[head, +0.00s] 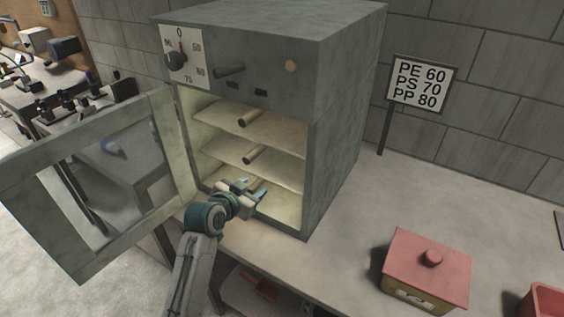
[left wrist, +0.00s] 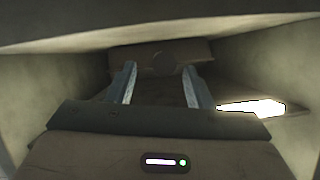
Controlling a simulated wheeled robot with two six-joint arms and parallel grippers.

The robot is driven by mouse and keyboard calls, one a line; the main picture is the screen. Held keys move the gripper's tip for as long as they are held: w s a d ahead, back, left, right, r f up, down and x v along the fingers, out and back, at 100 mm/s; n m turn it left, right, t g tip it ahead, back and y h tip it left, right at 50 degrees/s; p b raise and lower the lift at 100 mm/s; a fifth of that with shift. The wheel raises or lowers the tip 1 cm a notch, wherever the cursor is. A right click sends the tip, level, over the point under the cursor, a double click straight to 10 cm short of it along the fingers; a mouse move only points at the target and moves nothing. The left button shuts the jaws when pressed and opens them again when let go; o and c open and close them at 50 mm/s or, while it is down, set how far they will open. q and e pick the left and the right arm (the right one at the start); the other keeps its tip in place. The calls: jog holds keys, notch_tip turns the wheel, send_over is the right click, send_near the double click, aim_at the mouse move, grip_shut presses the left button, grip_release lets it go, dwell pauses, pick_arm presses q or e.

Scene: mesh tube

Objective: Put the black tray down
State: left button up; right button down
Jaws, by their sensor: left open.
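The grey oven (head: 345,100) stands on the bench with its glass door (head: 150,125) swung open to the left. My left gripper (head: 250,188) is open in its lowest compartment, just inside the front opening. In the left wrist view, the open fingers of the left gripper (left wrist: 160,75) point at a dark brownish block (left wrist: 160,55), with a visible gap between the fingers. I cannot tell whether this block belongs to the black tray. No tray is clearly recognisable as black in the head view. My right gripper is not in view.
An upper shelf (head: 275,133) and a middle shelf (head: 280,173) carry bar-like handles. A sign (head: 420,82) stands behind. The bench between oven and box is clear.

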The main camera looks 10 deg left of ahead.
aim_at(258, 184)
pick_arm(q)
jog(key=p+x, duration=0.1)
jog(key=x, duration=0.3)
jog(key=shift+w+a+f, duration=0.1)
jog(key=shift+w+a, duration=0.05)
jog(key=shift+w+f, duration=0.15)
jog(key=shift+w, duration=0.05)
jog(key=shift+c, duration=0.5)
jog(key=c, duration=0.7)
grip_shut()
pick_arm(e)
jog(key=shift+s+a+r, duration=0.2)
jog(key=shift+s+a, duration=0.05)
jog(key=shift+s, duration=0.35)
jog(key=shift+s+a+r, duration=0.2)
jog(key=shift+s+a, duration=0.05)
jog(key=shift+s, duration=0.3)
